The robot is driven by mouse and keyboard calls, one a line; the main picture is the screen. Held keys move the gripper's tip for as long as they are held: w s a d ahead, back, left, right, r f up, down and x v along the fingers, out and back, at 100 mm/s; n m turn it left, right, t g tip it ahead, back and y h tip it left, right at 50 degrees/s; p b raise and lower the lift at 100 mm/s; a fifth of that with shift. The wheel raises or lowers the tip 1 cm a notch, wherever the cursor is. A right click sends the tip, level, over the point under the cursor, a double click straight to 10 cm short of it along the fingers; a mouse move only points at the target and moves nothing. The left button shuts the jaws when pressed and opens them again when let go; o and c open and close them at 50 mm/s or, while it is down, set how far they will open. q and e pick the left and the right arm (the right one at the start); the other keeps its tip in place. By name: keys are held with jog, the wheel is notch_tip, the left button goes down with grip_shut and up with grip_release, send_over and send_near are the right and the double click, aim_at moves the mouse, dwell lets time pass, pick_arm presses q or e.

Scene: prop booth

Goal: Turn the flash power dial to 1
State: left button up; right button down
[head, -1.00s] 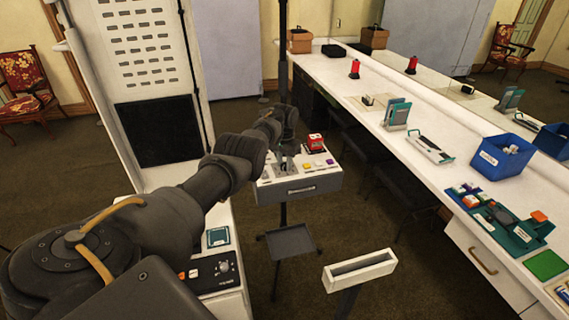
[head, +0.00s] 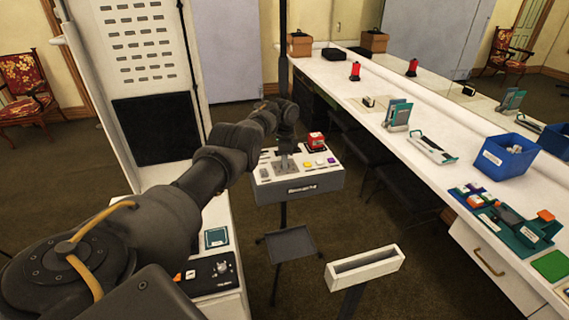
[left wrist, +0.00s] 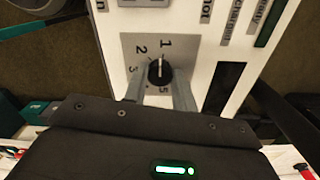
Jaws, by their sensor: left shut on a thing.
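The flash power dial is a black round knob (left wrist: 160,72) with a white pointer line, on a grey plate (left wrist: 130,42) with printed numbers. In the left wrist view the pointer points up, at or very near the 1. The 2 and 3 lie to its left, and part of the 5 shows below. My left gripper (left wrist: 159,76) is shut on the knob, one finger on each side. In the head view the left gripper (head: 286,150) reaches down to the white control box (head: 299,190); the knob cannot be made out there. My right gripper is out of view.
A red object (head: 315,141) and coloured buttons sit on the box top near my gripper. A small grey tray (head: 290,244) hangs below it. A white open holder (head: 364,266) stands in front. A long white counter (head: 400,165) with a blue bin (head: 506,158) runs along the right.

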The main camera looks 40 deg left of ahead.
pick_arm(q)
jog(key=shift+m+b, duration=0.3)
jog(key=shift+m, duration=0.6)
jog(key=o, duration=1)
notch_tip(320, 180, up, 11)
jog(key=b, duration=0.1)
jog(key=shift+b, duration=0.35)
jog(key=shift+f, duration=0.1)
